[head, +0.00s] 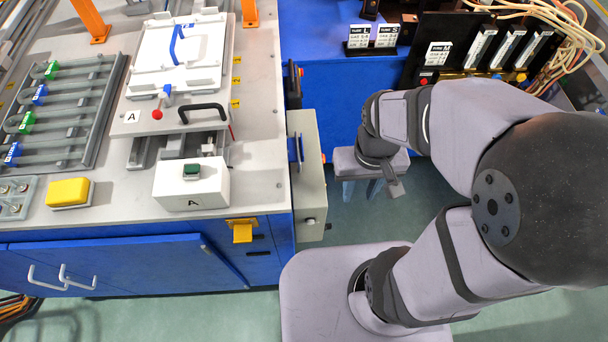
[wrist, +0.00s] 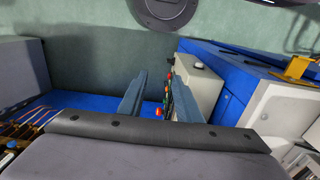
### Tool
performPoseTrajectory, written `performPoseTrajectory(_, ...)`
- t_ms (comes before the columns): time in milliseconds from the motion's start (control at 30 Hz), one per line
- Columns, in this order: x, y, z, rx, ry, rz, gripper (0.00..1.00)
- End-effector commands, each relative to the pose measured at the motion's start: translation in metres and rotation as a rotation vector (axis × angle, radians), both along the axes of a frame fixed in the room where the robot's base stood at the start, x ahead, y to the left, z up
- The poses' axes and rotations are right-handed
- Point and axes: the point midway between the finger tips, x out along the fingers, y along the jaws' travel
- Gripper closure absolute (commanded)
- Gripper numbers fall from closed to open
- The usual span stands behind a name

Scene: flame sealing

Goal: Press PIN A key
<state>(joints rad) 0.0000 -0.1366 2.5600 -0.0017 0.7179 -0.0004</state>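A white box (head: 190,188) marked "A" stands at the front right of the left workbench, with a dark green key (head: 192,170) on its top. It is the likely PIN A key, though the word PIN cannot be read. My gripper (head: 383,187) hangs over the floor, to the right of the workbench and well apart from the box. In the wrist view my gripper (wrist: 157,100) shows two fingers standing apart with nothing between them. The key cannot be made out in the wrist view.
A plate marked "A" with a black handle (head: 203,112) and red knob (head: 157,114) lies behind the box. A yellow block (head: 69,192) sits to its left. A grey cabinet (head: 308,175) stands between the workbench and my gripper. Cables and a black rack (head: 436,50) are behind.

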Motion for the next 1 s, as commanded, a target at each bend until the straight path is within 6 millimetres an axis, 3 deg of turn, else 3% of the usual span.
performPoseTrajectory(200, 0.0, 0.0, 0.0, 0.0, 0.0, 0.0, 0.69)
performPoseTrajectory(333, 0.0, 0.0, 0.0, 0.0, 0.0, 0.0, 1.0)
performPoseTrajectory(1000, 0.0, 0.0, 0.0, 0.0, 0.0, 0.0, 1.0)
